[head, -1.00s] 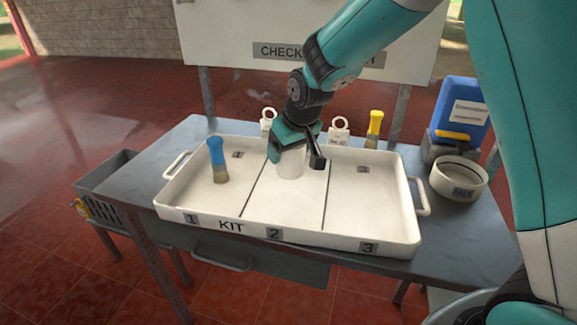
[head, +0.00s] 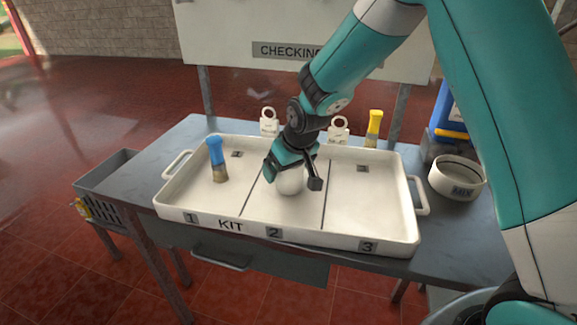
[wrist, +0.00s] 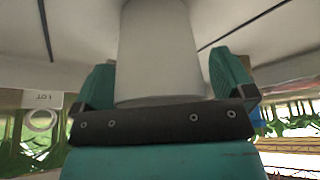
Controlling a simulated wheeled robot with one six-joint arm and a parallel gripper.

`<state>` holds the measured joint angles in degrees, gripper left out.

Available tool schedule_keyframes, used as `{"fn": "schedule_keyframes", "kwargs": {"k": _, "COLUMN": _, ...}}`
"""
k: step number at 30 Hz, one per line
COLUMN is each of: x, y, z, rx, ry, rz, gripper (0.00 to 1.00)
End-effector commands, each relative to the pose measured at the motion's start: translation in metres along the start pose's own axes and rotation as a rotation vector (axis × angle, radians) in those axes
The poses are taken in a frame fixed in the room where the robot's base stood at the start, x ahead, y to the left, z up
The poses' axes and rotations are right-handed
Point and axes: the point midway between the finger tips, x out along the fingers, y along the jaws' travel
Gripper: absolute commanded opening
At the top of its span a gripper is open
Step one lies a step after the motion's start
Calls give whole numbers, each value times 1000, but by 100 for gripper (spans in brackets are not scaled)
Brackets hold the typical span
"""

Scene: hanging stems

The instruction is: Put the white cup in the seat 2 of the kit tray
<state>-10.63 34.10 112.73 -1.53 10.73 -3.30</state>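The white cup (head: 291,182) is in my gripper (head: 291,177), over the middle compartment of the white kit tray (head: 327,240), behind the label 2. In the head view I cannot tell if its base touches the tray floor. In the wrist view the cup (wrist: 160,50) stands between the two teal fingers of my gripper (wrist: 163,82), close to the left one. A narrow gap seems to show by the right one. The tray's dividing lines pass on both sides of the cup. My gripper hides part of the cup in the head view.
A blue-topped brush (head: 216,160) stands in compartment 1; compartment 3 is bare. Behind the tray are white ring-topped tags (head: 338,131) and a yellow-topped brush (head: 374,129). A white round bowl (head: 458,178) stands right of the tray. A grey bin (head: 106,175) is at the left.

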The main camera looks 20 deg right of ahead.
Motion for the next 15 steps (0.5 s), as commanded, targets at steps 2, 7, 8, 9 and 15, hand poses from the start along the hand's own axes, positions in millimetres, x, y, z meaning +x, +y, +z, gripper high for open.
{"fn": "schedule_keyframes", "kwargs": {"k": 2, "x": 0, "y": 0, "z": 0, "rx": 0, "ry": 0, "rz": 0, "gripper": 100}}
{"fn": "schedule_keyframes", "kwargs": {"k": 7, "x": -12, "y": 0, "z": -2, "rx": 0, "ry": 3, "rz": 0, "gripper": 100}}
{"fn": "schedule_keyframes", "kwargs": {"k": 8, "x": -16, "y": 0, "z": -2, "rx": 0, "ry": 4, "rz": 0, "gripper": 100}}
{"fn": "schedule_keyframes", "kwargs": {"k": 9, "x": -24, "y": 0, "z": -2, "rx": 0, "ry": 6, "rz": 0, "gripper": 100}}
{"fn": "schedule_keyframes", "kwargs": {"k": 15, "x": -68, "y": 0, "z": -2, "rx": 0, "ry": 6, "rz": 0, "gripper": 100}}
